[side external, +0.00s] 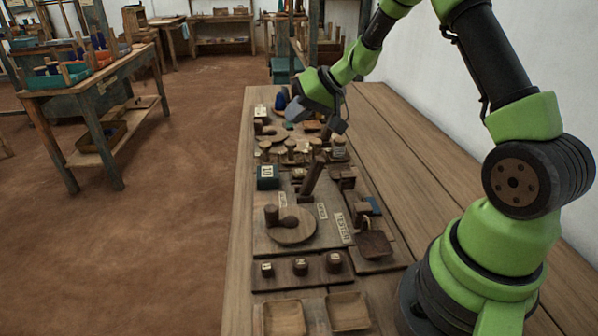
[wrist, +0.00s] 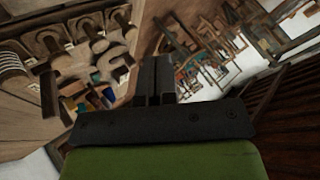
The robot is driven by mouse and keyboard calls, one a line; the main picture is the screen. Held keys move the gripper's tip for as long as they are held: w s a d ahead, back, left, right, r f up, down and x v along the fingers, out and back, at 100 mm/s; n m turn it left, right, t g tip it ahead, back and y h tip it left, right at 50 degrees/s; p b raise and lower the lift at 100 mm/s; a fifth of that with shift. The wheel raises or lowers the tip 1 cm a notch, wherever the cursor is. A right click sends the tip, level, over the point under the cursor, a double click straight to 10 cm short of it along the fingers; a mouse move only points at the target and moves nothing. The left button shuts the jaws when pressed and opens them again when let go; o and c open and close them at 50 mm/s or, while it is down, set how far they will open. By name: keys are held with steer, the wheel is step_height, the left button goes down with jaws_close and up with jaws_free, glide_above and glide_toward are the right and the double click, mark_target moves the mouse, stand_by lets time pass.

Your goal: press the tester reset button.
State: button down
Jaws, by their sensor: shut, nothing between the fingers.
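The tester is a wooden panel with a paper label reading TESTER (side external: 342,226), in the near half of the bench in the side view. A round wooden disc with an upright knob (side external: 290,226) and a tilted lever (side external: 312,178) stand by the label. In front is a strip with three short dark labelled buttons, left (side external: 267,269), middle (side external: 300,266) and right (side external: 334,262). Their labels are too small to read, so I cannot tell which is reset. My gripper (side external: 338,125) is shut and empty, above the far part of the bench, well away from the strip. Its fingers show in the wrist view (wrist: 154,80).
Two shallow wooden trays, left (side external: 284,319) and right (side external: 348,312), lie at the near edge. A dark teal box (side external: 267,177) stands left of the lever. Several pegs and fittings crowd the far panel below my gripper. The bench's right side (side external: 415,150) is bare.

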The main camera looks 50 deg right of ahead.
mark_target(301, 171)
steer(key=d+f, duration=0.2)
steer(key=f, duration=0.1)
steer(key=shift+w+d, duration=0.1)
steer(key=shift+w, duration=0.1)
steer(key=shift+f, duration=0.1)
steer(key=shift+f, duration=4.3)
steer(key=shift+f, duration=0.1)
steer(key=shift+f, duration=0.3)
steer(key=shift+f, duration=0.6)
steer(key=shift+r, duration=1.05)
